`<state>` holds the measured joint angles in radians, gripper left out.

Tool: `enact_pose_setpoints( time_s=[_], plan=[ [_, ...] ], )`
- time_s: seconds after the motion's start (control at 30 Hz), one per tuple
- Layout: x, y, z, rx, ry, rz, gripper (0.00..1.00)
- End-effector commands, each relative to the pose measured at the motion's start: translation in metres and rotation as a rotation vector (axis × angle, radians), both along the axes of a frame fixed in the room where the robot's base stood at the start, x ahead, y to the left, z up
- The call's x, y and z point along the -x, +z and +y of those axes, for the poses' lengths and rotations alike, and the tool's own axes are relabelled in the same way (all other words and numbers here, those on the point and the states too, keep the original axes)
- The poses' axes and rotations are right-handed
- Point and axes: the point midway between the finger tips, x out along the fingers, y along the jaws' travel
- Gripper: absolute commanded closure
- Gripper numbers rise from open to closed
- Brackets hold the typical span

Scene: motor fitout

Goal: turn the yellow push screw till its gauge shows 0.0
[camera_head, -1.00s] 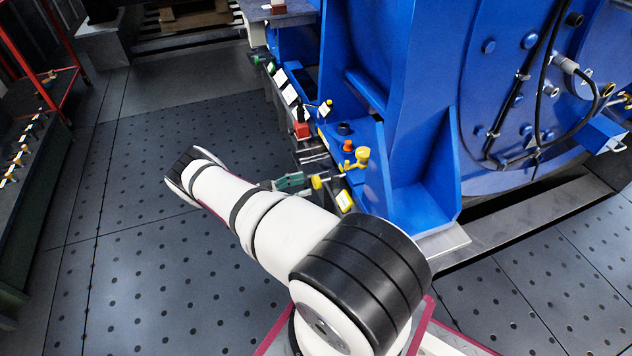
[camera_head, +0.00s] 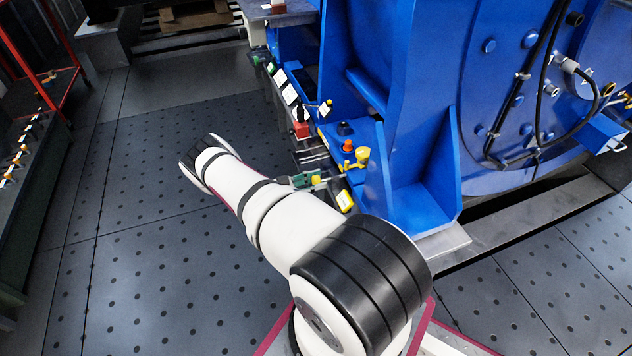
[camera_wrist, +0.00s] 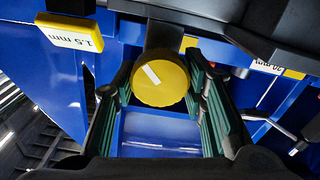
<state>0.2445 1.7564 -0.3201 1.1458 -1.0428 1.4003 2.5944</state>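The yellow push screw shows as a round yellow knob (camera_wrist: 160,80) with a white mark on its face in the wrist view. My gripper (camera_wrist: 160,88) has its green-padded fingers on either side of the knob. They look open, with slight gaps, though contact is hard to judge. A tilted yellow-edged label (camera_wrist: 75,34) at upper left reads 1.5 mm. A second label (camera_wrist: 268,67) at right is upside down and its figure is unclear. In the head view my gripper (camera_head: 308,179) is at the yellow knob (camera_head: 317,181) beside the blue machine foot; a yellow-edged label (camera_head: 345,200) sits below.
The blue machine (camera_head: 400,120) rises just right of my gripper. An orange knob (camera_head: 348,146), another yellow fitting (camera_head: 362,157) and a red block (camera_head: 301,130) stand close by. A red-framed cart (camera_head: 45,80) is at far left. The floor left of my arm is clear.

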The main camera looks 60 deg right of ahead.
Motion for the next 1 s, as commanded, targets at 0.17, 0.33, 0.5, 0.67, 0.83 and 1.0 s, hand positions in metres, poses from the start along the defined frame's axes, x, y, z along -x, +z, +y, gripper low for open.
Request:
enact_pose_setpoints(
  time_s=[0.17, 0.33, 0.5, 0.67, 0.83, 1.0],
  plan=[
    [-0.0002, -0.0001, -0.0003, -0.002, 0.000, 0.005, 0.90],
    [-0.0006, -0.0002, -0.0006, -0.025, 0.000, 0.036, 0.90],
    [-0.0013, -0.0006, -0.0010, -0.079, 0.000, 0.111, 0.89],
    [-0.0015, -0.0015, -0.0010, -0.158, 0.000, 0.217, 0.89],
    [-0.0024, -0.0016, -0.0017, -0.254, 0.000, 0.345, 0.89],
    [-0.0025, -0.0020, -0.0020, -0.351, 0.001, 0.473, 0.89]
  ],
)
